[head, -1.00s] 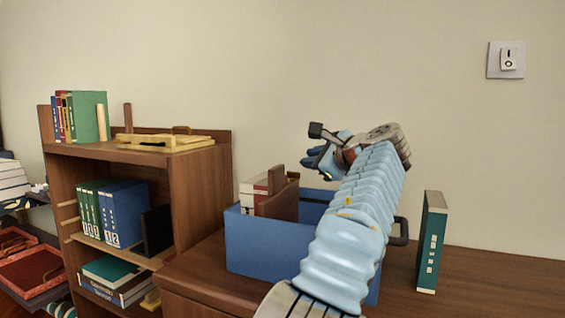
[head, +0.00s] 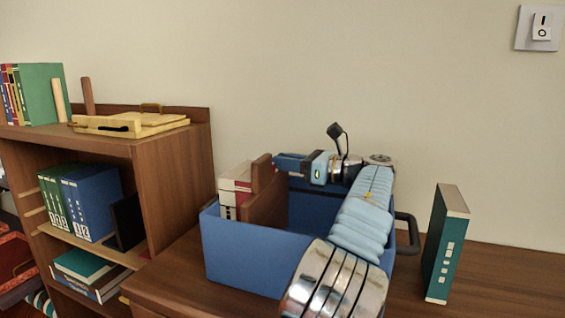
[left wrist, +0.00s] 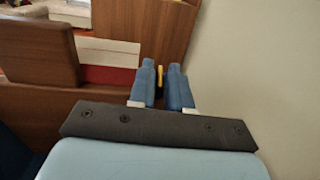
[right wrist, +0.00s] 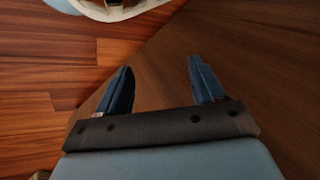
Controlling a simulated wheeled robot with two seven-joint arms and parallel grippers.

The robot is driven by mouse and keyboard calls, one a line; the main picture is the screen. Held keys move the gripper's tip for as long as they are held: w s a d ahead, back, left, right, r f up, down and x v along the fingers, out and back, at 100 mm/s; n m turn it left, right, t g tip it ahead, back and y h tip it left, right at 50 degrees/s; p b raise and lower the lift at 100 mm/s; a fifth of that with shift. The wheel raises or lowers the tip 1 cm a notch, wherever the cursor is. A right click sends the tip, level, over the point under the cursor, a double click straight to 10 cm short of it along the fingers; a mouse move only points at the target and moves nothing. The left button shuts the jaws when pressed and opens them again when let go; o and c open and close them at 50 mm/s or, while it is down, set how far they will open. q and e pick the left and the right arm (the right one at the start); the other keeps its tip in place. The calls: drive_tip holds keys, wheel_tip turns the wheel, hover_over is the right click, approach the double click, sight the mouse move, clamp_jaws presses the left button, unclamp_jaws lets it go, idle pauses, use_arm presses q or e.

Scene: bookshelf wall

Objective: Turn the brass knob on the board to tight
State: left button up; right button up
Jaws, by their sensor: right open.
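I cannot make out a brass knob in any view. A flat yellow board-like piece (head: 160,122) with a brass-coloured handle and a dark slot lies on top of the bookshelf. My left gripper (head: 278,163) is above the blue crate, pointing left, beside its brown dividers. In the left wrist view its fingers (left wrist: 162,72) are close together with a narrow gap. A thin yellow thing shows in the gap; I cannot tell whether they touch it. My right gripper (right wrist: 158,75) is open and empty over dark wood, and is outside the head view.
The blue crate (head: 245,258) stands on the wooden counter (head: 480,290), with books and brown dividers inside. A green book (head: 445,245) stands upright to its right. The bookshelf (head: 180,185) is at the left. A wall switch (head: 540,28) is at the upper right.

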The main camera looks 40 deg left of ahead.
use_arm(q)
drive_tip(key=shift+s+a, duration=0.1)
drive_tip(key=shift+a, duration=0.4)
clamp_jaws()
drive_tip(key=shift+f+m+t+y+b, duration=0.15)
drive_tip(key=shift+m+t+b, duration=0.45)
drive_tip(key=shift+t, duration=0.35)
drive_tip(key=shift+f+m+t+y+b, duration=0.15)
drive_tip(key=shift+m+t+b, duration=0.4)
drive_tip(key=shift+t, duration=0.4)
drive_tip(key=shift+d+r+m+t+b, duration=0.1)
drive_tip(key=shift+m+t+b, duration=0.5)
drive_tip(key=shift+m+t, duration=0.6)
drive_tip(key=shift+r+m+t+b, duration=0.1)
drive_tip(key=shift+m+t+b, duration=0.55)
drive_tip(key=shift+t, duration=0.95)
drive_tip(key=shift+r+h, duration=0.1)
drive_tip(key=shift+h, duration=0.3)
unclamp_jaws()
